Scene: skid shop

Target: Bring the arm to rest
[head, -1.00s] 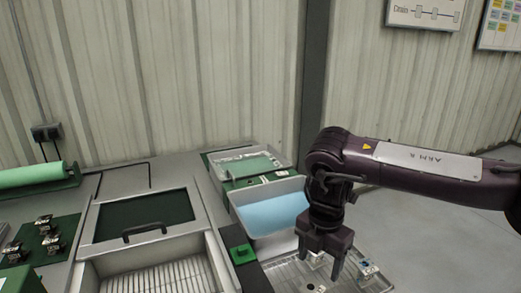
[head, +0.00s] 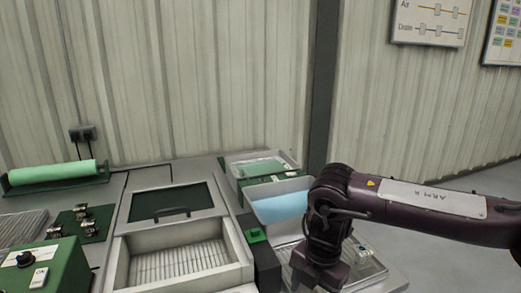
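My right arm, dark purple with a pale label plate, comes in from the right edge and bends down. Its gripper (head: 318,280) points down over the wire-rack tray (head: 369,278) at the lower right of the bench. The upper parts of its fingers stand apart, and the tips are cut off by the bottom edge. I see nothing held between them. My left arm and gripper are not in view.
A tub with a blue bottom (head: 283,207) stands just behind the gripper, with a clear-walled tray (head: 260,165) beyond it. Left are a slatted basin (head: 183,260), a dark-lidded box (head: 170,202), a green roll (head: 52,171) and a green control box (head: 42,270). Open floor lies right.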

